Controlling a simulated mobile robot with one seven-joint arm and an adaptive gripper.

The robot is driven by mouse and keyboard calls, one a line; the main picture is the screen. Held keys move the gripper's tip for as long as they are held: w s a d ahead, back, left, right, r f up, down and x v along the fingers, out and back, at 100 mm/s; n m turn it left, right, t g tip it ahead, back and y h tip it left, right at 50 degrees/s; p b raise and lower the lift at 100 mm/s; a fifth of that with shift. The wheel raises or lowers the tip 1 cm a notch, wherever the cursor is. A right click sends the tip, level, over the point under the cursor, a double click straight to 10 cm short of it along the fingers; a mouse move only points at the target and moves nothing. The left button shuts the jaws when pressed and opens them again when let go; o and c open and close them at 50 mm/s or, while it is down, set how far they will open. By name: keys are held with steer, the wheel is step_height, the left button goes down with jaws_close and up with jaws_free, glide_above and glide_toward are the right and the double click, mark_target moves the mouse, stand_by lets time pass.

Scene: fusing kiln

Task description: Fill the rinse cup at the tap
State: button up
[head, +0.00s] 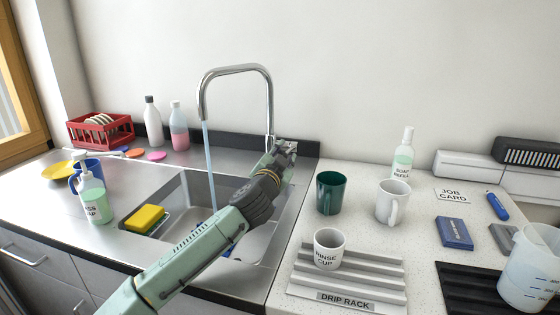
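The rinse cup (329,248) is a small white cup with "RINSE CUP" lettering. It stands upright on the ribbed drip rack (346,298), right of the sink. The chrome tap (236,69) arches over the sink basin (184,186), and a stream of water (208,165) runs from its spout. My gripper (289,147) is at the foot of the tap, away from the cup. Its fingers are small and partly hidden, so I cannot tell whether it is open or touching the tap. The tap's lever is not clearly visible.
A green mug (331,192) and a white mug (392,202) stand behind the rack. A yellow sponge (145,218) sits at the sink's left edge. A soap pump bottle (91,195) stands farther left. A clear measuring jug (531,270) is at far right.

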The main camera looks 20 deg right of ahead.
steer(key=v, duration=1.1)
steer(key=shift+s+a, duration=0.2)
steer(key=shift+a, duration=0.05)
